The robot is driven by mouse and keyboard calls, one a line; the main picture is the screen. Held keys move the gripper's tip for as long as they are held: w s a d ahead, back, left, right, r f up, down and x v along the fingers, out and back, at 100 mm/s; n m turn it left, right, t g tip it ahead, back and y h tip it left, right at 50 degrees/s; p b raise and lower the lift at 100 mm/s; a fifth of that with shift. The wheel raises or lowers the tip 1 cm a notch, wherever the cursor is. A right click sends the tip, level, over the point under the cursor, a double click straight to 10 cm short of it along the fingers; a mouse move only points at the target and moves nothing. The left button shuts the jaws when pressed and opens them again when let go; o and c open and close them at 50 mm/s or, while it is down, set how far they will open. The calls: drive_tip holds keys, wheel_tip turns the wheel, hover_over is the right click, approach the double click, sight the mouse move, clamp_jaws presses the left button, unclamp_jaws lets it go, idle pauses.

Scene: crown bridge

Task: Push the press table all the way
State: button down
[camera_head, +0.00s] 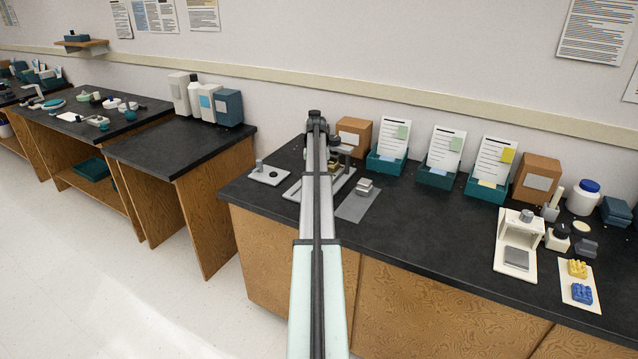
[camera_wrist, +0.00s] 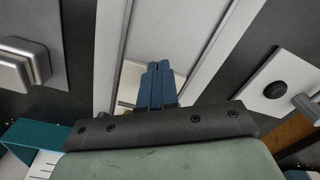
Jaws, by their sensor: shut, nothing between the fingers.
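The press stands on a long pale base with raised rails (camera_head: 341,184) on the black counter; my arm hides much of it in the head view. Its grey upper part (camera_head: 343,151) shows just right of my arm. In the wrist view the base's pale rail (camera_wrist: 108,45) runs up the picture, with a light channel (camera_wrist: 165,30) between the rails. My gripper (camera_wrist: 160,66) has its blue fingers shut together, empty, over this channel. A pale piece (camera_wrist: 130,78) beside the fingers may be the press table. I cannot tell whether the fingers touch it. The head view hides the fingertips.
A grey block (camera_head: 364,187) sits on a grey mat (camera_head: 356,208) right of the base; it also shows in the wrist view (camera_wrist: 22,65). A white plate with a knob (camera_head: 268,176) lies left. Teal card holders (camera_head: 385,163) and a cardboard box (camera_head: 354,136) stand behind.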

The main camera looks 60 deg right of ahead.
drive_tip(key=shift+d, duration=0.9)
drive_tip(key=shift+a, duration=0.8)
drive_tip(key=shift+r, duration=0.15)
wheel_tip(320, 180, up, 7)
idle(0.6)
idle(0.4)
